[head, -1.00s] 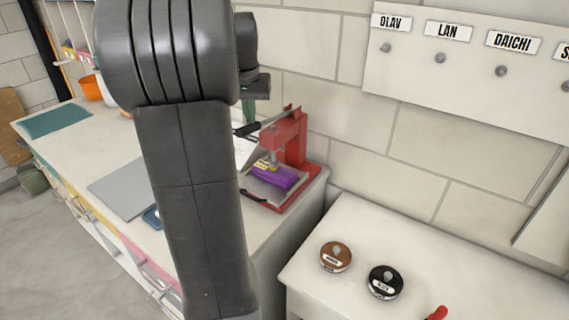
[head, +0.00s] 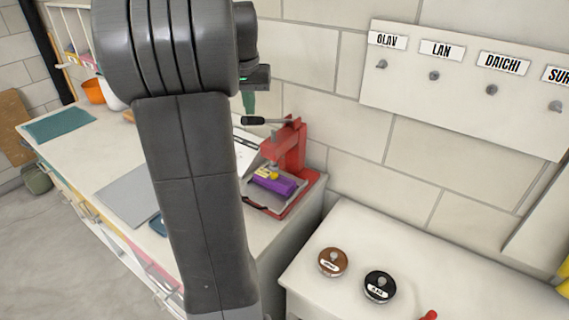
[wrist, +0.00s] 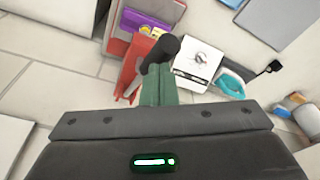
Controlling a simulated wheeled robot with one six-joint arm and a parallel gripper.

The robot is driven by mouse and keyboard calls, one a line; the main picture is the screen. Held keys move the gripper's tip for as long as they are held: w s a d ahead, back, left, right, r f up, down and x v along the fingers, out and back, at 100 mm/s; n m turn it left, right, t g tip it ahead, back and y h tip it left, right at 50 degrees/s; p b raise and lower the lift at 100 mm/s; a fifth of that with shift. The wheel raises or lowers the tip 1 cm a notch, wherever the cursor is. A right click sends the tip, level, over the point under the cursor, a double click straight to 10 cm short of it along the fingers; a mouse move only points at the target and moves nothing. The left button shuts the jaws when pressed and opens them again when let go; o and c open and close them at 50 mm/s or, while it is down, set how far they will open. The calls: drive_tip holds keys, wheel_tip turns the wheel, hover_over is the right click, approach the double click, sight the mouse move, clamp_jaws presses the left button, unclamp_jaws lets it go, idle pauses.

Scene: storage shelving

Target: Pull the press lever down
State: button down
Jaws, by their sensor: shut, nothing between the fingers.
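The red press (head: 291,150) stands at the right end of the long counter. Its lever, with a black handle (head: 254,120), points left and lies about level. A purple block (head: 274,184) with a yellow piece on top sits on the press base, under the ram.
White papers (wrist: 200,62) lie beside the press. A grey sheet (head: 128,186) and a teal mat (head: 60,124) lie along the counter. A lower white table with a brown round item (head: 332,262) and a black one (head: 380,286) stands at the right. The wall is close behind the press.

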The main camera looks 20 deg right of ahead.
wheel_tip(320, 180, up, 5)
drive_tip(key=p, duration=0.2)
drive_tip(key=shift+f+p, duration=0.2)
drive_tip(key=shift+p, duration=0.15)
wheel_tip(320, 180, up, 6)
drive_tip(key=shift+f, duration=0.1)
drive_tip(key=shift+f, duration=2.25)
drive_tip(key=shift+f, duration=0.1)
